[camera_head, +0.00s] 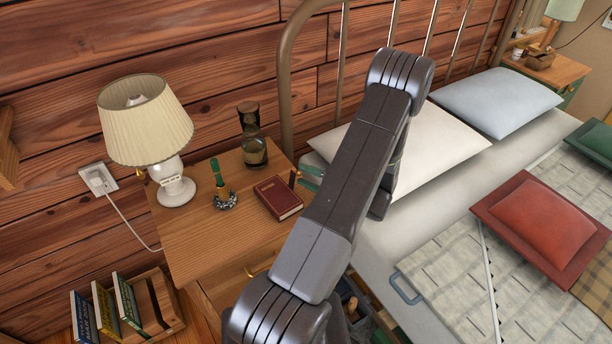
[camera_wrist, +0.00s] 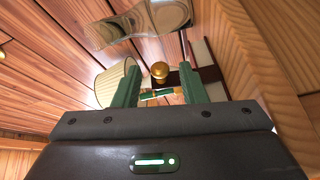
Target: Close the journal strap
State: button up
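The journal (camera_head: 277,197) is a closed dark red book with gold lettering, lying on the wooden nightstand. A dark strap (camera_head: 293,179) stands up at its right edge, not lying across the cover. In the wrist view a round brass knob (camera_wrist: 160,71) shows at the strap's end, with the dark journal and its pale pages (camera_wrist: 200,55) behind. My gripper (camera_head: 308,179) is just right of the strap, its two green fingers apart. In the wrist view my gripper (camera_wrist: 162,88) has the knob appearing between its fingers; I cannot tell whether they touch it. My arm hides the nightstand's right side.
A green pen in a holder (camera_head: 226,200), a glass carafe (camera_head: 253,150) and a white lamp (camera_head: 146,125) stand on the nightstand (camera_head: 190,245). The bed with its metal frame (camera_head: 286,80) and white pillow (camera_head: 430,150) is close on the right. Books (camera_head: 105,312) stand lower left.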

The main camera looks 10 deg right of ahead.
jog(key=shift+w+a, duration=0.15)
jog(key=shift+a, duration=0.05)
grip_shut()
